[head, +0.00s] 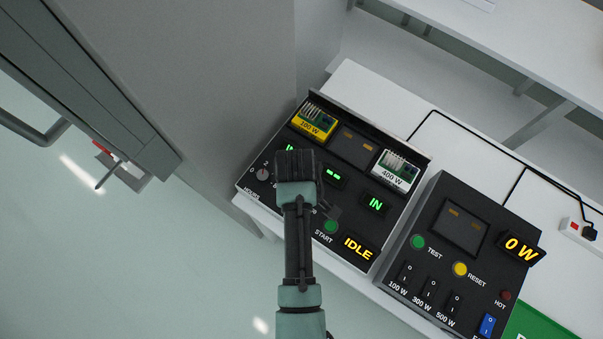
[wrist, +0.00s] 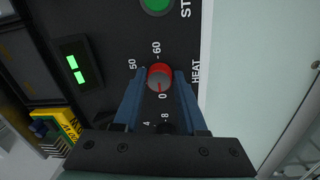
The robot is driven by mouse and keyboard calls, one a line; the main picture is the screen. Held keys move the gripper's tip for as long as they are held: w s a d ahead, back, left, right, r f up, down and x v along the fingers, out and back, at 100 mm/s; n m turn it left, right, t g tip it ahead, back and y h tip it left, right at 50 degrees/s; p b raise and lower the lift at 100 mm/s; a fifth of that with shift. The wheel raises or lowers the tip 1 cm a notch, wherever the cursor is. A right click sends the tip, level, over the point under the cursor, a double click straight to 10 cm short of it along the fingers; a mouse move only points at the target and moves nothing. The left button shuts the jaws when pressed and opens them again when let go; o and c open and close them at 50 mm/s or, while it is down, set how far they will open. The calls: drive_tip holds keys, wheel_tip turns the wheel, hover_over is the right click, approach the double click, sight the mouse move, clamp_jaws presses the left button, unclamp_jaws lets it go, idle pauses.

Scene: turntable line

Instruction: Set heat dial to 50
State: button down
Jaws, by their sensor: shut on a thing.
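The heat dial (wrist: 160,72), a round knob with a red rim and grey face, shows in the wrist view on the black panel beside the word HEAT. Marks 50, 60 and 0 stand around it. A thin mark on its face seems to point towards 0. My gripper (wrist: 161,82) has its two blue fingers on either side of the dial, shut on it. In the head view my gripper and wrist cover the dial, so it is hidden there.
The dial's black box (head: 300,209) carries a green START button (head: 331,226), an IDLE display (head: 357,248) and an hours dial (head: 263,173). A second black box (head: 421,273) with switches stands to its right. A grey cabinet wall (head: 225,90) rises close on the left.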

drive_tip(key=shift+r, duration=0.1)
drive_tip(key=m+p, duration=0.2)
drive_tip(key=m, duration=0.3)
drive_tip(key=shift+a+p, duration=0.1)
drive_tip(key=shift+p, duration=0.2)
drive_tip(key=m+p, duration=0.2)
drive_tip(key=m, duration=0.4)
drive_tip(key=shift+w+g, duration=0.1)
drive_tip(key=shift+g, duration=0.2)
drive_tip(key=m+p, duration=0.1)
drive_tip(key=m, duration=0.5)
drive_tip(key=shift+w+a+m, duration=0.1)
drive_tip(key=shift+m, duration=0.3)
drive_tip(key=m, duration=0.5)
drive_tip(key=shift+w+m+p, duration=0.1)
drive_tip(key=shift+m+p, duration=0.3)
drive_tip(key=shift+c, duration=2.3)
unclamp_jaws()
